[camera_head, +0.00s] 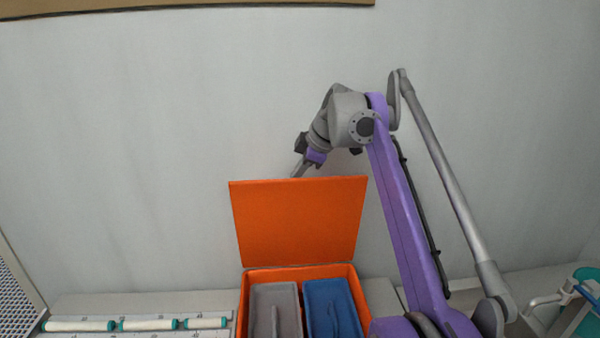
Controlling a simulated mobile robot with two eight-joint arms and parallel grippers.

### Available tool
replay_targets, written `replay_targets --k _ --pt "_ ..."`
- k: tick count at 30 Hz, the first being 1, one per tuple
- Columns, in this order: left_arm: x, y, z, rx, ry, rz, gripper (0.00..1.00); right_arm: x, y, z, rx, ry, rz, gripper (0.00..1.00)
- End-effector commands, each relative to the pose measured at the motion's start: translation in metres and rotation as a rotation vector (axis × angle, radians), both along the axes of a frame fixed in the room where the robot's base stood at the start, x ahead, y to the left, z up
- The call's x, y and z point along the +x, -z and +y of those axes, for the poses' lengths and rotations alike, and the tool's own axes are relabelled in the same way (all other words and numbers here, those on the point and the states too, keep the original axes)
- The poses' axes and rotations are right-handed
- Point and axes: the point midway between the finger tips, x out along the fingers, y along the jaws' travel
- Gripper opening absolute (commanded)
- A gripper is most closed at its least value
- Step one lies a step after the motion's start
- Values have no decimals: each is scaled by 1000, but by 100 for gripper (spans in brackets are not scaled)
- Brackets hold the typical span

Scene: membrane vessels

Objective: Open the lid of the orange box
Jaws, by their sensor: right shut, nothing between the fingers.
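The orange box (246,292) stands at the bottom middle of the head view. Its orange lid (298,222) stands raised, close to upright, at the back of the box. The box's inside shows, with a grey tray (262,300) on the left and a blue tray (342,300) on the right. My right gripper (298,172) is shut and empty at the lid's top edge, near the middle. Its fingertips are partly hidden by the edge, and I cannot tell whether they touch the lid. My left gripper is not in view.
White tubes with green ends (150,324) lie on a rack left of the box. A perforated grey panel (15,295) is at the far left. Green and blue equipment (575,305) stands at the right. A plain pale wall (130,130) rises behind.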

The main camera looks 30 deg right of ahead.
Motion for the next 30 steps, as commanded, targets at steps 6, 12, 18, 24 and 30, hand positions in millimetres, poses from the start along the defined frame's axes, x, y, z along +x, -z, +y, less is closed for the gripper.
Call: replay_targets --k 6,12,18,24,30 --pt "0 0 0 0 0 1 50 -11 -15 -2 0 1 1 0" --pt "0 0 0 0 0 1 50 -33 -50 -6 -1 3 1 0" --pt "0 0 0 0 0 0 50 -49 -75 -9 -2 2 2 0" --pt "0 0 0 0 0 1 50 -57 -86 -10 -2 2 2 0" --pt "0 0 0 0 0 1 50 -59 -89 -10 -2 2 2 0"
